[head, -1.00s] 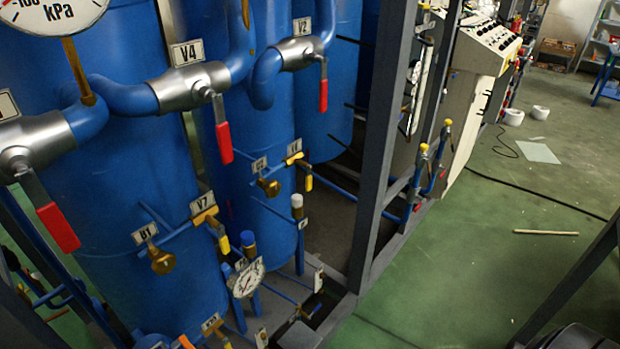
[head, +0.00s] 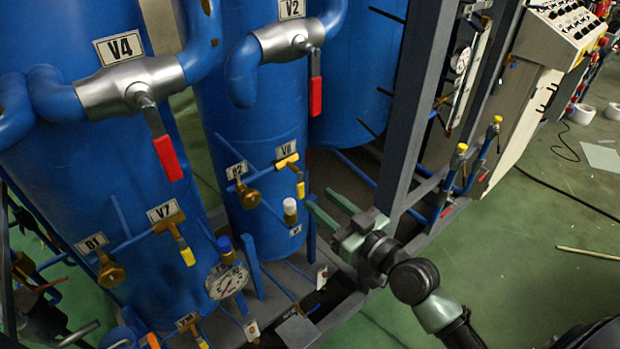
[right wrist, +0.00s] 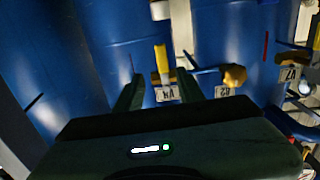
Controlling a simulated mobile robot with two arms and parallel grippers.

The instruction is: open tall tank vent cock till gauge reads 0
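The V8 cock (head: 287,165), brass with a yellow handle hanging down, sits low on the middle blue tank (head: 262,130). It also shows in the right wrist view (right wrist: 161,60), ahead of the fingertips. The V7 cock (head: 170,223), also yellow-handled, is on the left blue tank (head: 60,170). A round dial gauge (head: 228,281) is below, between these tanks; its needle is too small to read. My right gripper (head: 318,199) is open and empty, to the right of and below V8, apart from it. My left gripper is not in view.
Brass knobs B1 (head: 110,271) and B2 (head: 248,196) sit beside the cocks. A white-capped post (head: 290,210) stands just left of my right fingers. A grey frame post (head: 412,110) rises behind my right wrist. Red-handled valves V4 (head: 168,157) and V2 (head: 316,96) are above.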

